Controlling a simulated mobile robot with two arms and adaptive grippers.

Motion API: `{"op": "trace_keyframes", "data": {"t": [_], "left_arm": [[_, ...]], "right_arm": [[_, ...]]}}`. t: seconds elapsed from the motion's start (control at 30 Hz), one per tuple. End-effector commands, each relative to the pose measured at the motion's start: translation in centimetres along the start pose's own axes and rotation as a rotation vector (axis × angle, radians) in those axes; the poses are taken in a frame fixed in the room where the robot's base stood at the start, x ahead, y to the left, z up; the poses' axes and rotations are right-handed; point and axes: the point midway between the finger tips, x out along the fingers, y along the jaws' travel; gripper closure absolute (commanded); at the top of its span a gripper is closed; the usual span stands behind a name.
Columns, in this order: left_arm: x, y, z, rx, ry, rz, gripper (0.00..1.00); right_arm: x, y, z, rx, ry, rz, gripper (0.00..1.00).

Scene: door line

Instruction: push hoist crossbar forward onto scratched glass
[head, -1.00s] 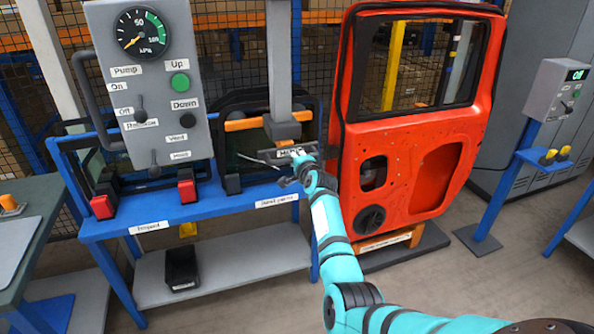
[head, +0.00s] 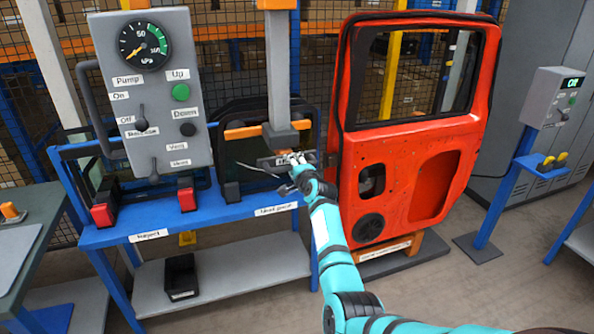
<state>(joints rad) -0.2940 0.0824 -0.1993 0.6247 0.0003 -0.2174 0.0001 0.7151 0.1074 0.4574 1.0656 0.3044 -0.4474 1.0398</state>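The hoist's grey column (head: 278,80) hangs at the middle, with a dark grey block at its foot. The dark crossbar (head: 268,162), with a small label, is below that block. My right gripper (head: 293,174) is at the right part of the crossbar, at its near side, and seems to touch it. Its fingers are small and partly merge with the bar, so I cannot tell whether they are shut. Dark-edged glass (head: 250,150) stands upright behind the crossbar in the blue rack; a thin pale line shows in front of or on it. My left gripper is out of view.
The grey control panel (head: 160,90), with gauge and levers, stands left of the hoist. An orange-red door (head: 405,150) stands close on the right of my arm. The blue bench (head: 210,208) runs below, with a black bin (head: 181,277) on its lower shelf.

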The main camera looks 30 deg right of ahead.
Motion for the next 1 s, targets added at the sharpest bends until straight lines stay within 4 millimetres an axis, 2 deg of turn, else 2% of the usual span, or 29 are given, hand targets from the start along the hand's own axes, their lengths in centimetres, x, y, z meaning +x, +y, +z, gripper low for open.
{"op": "trace_keyframes", "data": {"t": [0.17, 0.5, 0.7, 1.0], "left_arm": [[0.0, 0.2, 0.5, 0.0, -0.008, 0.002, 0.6], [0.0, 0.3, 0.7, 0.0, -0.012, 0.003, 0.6], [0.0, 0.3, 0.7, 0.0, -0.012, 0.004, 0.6], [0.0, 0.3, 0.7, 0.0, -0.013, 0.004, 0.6]], "right_arm": [[-1.7, 0.1, 0.1, 0.0, 0.0, -0.001, 0.58], [-7.8, 0.1, 0.0, 0.0, 0.002, -0.001, 0.58], [-10.7, 0.1, 0.0, 0.001, 0.001, -0.001, 0.58], [-11.9, 0.0, 0.0, 0.0, 0.001, 0.0, 0.58]]}}
